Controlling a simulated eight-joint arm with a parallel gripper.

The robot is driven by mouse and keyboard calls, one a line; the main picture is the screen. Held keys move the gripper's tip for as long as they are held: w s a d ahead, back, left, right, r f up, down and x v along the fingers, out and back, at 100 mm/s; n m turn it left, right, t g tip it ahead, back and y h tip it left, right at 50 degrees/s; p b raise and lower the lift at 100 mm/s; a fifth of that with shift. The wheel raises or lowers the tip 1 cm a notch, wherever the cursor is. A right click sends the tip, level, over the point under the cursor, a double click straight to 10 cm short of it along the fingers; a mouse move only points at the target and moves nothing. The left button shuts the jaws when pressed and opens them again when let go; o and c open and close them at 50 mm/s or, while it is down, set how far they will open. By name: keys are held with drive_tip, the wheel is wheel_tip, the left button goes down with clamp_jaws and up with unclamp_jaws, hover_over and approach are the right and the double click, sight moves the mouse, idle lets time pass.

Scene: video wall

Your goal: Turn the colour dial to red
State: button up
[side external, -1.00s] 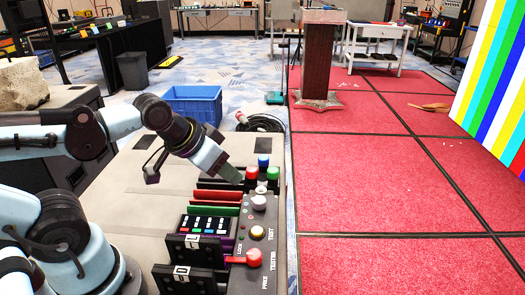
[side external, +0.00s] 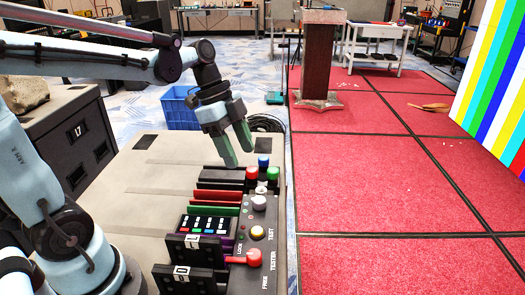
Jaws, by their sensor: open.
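A narrow black control panel (side external: 262,222) runs along the right edge of the grey case. At its far end stand a red knob (side external: 252,173), a blue knob (side external: 263,161) and a green knob (side external: 273,173), with a small pale round piece (side external: 261,190) just in front of them. A larger pale knob (side external: 258,203) sits nearer. I cannot tell which of these is the colour dial, or its setting. My gripper (side external: 239,158) is open and empty, fingers pointing down, above the case just left of and beyond the coloured knobs. It appears apart from them.
A yellow button (side external: 257,232) and a red lever (side external: 247,259) sit nearer on the panel. Red, green and black slabs (side external: 215,210) crowd its left side. The case top (side external: 150,185) is clear farther left. A colour-striped video wall (side external: 495,90) stands at right.

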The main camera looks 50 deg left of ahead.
sight(259, 199)
drive_tip(key=x, duration=1.2)
drive_tip(key=shift+c, duration=0.2)
drive_tip(key=c, duration=1)
